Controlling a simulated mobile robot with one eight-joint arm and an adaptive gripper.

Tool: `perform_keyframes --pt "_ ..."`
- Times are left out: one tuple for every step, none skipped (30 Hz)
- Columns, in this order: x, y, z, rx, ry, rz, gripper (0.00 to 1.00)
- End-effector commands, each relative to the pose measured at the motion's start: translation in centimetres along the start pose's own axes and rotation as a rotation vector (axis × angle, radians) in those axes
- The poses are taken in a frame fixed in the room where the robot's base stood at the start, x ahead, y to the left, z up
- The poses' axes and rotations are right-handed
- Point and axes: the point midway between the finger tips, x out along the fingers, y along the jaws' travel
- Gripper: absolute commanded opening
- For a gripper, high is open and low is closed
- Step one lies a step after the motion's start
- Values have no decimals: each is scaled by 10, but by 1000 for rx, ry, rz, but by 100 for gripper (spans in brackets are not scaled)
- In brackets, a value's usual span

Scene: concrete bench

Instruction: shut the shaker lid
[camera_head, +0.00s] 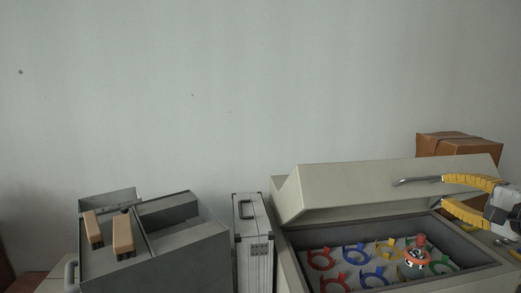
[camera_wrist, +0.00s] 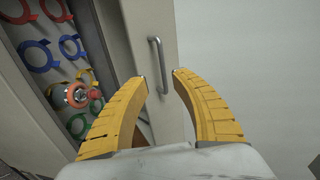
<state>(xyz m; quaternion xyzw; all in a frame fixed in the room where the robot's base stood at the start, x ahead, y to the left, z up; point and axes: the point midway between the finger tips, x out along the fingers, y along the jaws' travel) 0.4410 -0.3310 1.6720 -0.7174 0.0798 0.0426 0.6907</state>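The shaker (camera_head: 290,262) is a beige box at the lower right of the head view. Its lid (camera_head: 350,187) stands raised, showing the inside. A metal bar handle (camera_head: 415,181) is on the lid's front face; it also shows in the wrist view (camera_wrist: 158,66), just beyond the fingertips. My gripper (camera_head: 443,190) has two yellow ribbed fingers, spread apart and empty. In the wrist view the fingertips (camera_wrist: 160,80) lie either side of the handle's near end, and I cannot tell whether they touch it.
Inside the shaker are several coloured clamps (camera_head: 321,259) and a flask with an orange top (camera_head: 414,262). A silver case (camera_head: 252,245) stands left of the shaker. Further left is a grey box (camera_head: 180,250) with wooden-handled pieces. A cardboard box (camera_head: 460,147) stands behind the lid.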

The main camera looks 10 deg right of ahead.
Motion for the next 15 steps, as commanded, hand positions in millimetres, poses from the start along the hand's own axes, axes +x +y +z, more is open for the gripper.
perform_keyframes --pt "-5 -1 -8 27 3 -13 31" --pt "-7 -1 -10 39 2 -20 31" --pt "-6 -2 -12 48 0 -26 31" --pt "-5 -2 -12 52 -1 -28 31" --pt "-2 -2 -12 54 -2 -29 31" --pt "2 -2 -12 55 -3 -29 31" --pt "7 -2 -11 54 -4 -29 31" --pt "12 -2 -11 53 -5 -28 31" --pt "20 -3 -11 53 -5 -28 31" --pt "26 -3 -10 53 -6 -28 31" --pt "32 -4 -11 52 -5 -28 31" --pt "41 -4 -10 51 -6 -28 31" --pt "47 -4 -10 51 -5 -28 31" --pt "53 -4 -10 50 -6 -27 31" --pt "61 -4 -11 50 -4 -27 31"
